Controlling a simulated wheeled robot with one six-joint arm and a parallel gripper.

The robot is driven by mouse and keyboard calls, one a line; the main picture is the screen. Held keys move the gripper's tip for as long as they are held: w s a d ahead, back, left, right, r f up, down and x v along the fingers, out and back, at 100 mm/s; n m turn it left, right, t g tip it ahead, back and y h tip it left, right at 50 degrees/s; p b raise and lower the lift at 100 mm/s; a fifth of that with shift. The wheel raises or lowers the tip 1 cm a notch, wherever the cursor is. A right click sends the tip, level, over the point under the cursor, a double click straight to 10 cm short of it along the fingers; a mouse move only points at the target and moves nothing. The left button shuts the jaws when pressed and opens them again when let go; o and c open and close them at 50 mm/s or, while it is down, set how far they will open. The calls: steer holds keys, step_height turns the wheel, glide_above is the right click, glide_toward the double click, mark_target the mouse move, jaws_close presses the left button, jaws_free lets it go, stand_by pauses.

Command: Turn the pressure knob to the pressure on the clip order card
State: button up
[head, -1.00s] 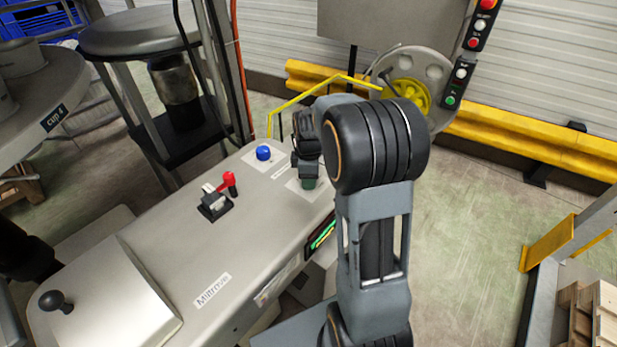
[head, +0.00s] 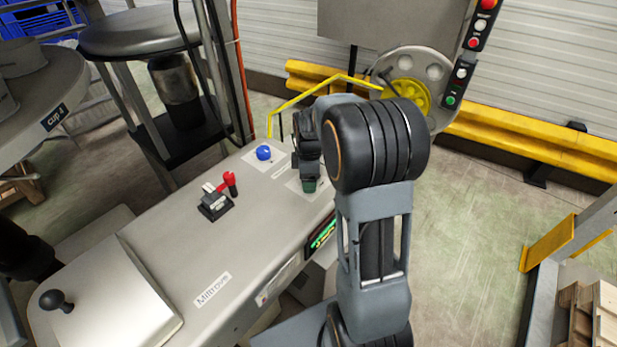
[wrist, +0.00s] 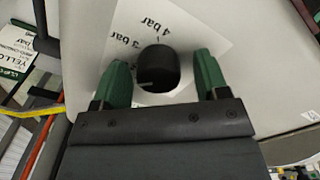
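The pressure knob (wrist: 158,66) is black and round in the wrist view, on a white dial plate (wrist: 125,35) printed "4 bar" and "3 bar". A light mark shows on the knob's lower left side. My gripper (wrist: 162,62) is open, with one green finger left of the knob and one right; gaps show on both sides. In the head view my gripper (head: 309,185) is over the far end of the machine top, and the arm hides the knob. I cannot identify the clip order card for sure; a partly cut-off printed sheet (wrist: 15,50) reads "YELLO".
On the machine top (head: 150,235) are a blue button (head: 263,153) and a red lever (head: 229,184) on a black block. A lit green display (head: 322,234) is on the machine's side. A yellow bent rail (head: 305,92) stands behind.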

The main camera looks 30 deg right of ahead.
step_height(320, 180, up, 14)
stand_by(0.8)
steer(key=shift+f, duration=0.1)
stand_by(0.3)
steer(key=s+a+f+m+t, duration=0.2)
steer(key=s+a+m, duration=0.3)
steer(key=s, duration=0.3)
steer(key=s+a+f+m+t, duration=0.1)
steer(key=s+a+m, duration=0.3)
steer(key=s+m, duration=0.4)
steer(key=shift+a+f+t, duration=0.4)
steer(key=shift+f, duration=0.5)
stand_by(0.4)
